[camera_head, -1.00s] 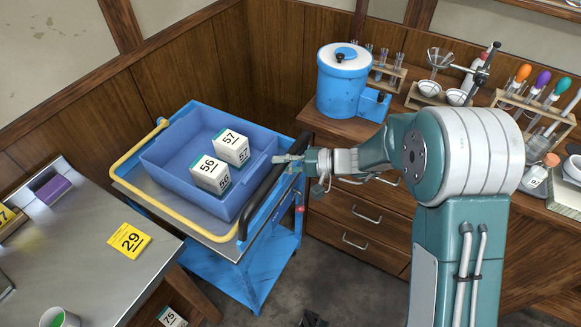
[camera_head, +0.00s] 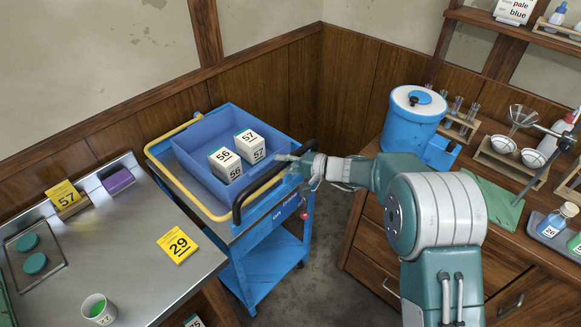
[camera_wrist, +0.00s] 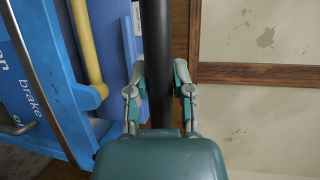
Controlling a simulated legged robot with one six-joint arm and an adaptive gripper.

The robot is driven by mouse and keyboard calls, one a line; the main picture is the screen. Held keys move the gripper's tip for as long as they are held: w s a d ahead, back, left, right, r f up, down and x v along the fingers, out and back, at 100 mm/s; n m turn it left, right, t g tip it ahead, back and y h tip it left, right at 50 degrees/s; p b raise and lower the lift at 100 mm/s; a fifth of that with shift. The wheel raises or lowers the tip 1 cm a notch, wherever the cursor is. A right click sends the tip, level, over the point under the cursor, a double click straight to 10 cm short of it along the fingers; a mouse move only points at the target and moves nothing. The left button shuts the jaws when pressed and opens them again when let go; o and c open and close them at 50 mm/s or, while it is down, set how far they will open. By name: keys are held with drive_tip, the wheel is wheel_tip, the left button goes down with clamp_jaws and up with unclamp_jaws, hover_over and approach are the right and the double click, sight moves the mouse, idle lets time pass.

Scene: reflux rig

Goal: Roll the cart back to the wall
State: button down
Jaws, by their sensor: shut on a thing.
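The blue cart (camera_head: 262,275) stands upright near the wood-panelled wall (camera_head: 270,83), between a steel table and a wooden bench. It has a yellow rail (camera_head: 165,177) and a black handle (camera_head: 262,185). A blue bin (camera_head: 188,155) on its top holds two white boxes, 56 (camera_head: 223,163) and 57 (camera_head: 250,146). My gripper (camera_head: 287,162) is shut around the handle near its far end. In the wrist view my gripper's fingers (camera_wrist: 158,78) lie on both sides of the black bar (camera_wrist: 157,35). Any gap between cart and wall is hard to judge.
The wooden bench (camera_head: 365,225) is at the right, with a blue canister (camera_head: 413,120). Bare floor (camera_head: 320,245) lies between cart and bench.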

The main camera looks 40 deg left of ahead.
drive_tip(key=shift+s+f, duration=0.15)
drive_tip(key=shift+f, duration=0.1)
drive_tip(key=c, duration=0.7)
unclamp_jaws()
drive_tip(key=shift+a, duration=0.1)
drive_tip(key=shift+o, duration=1.1)
drive_tip(key=shift+a, duration=0.1)
drive_tip(key=shift+r, duration=0.15)
drive_tip(key=v, duration=1.1)
drive_tip(key=shift+w+d, duration=0.2)
drive_tip(key=shift+w, duration=0.1)
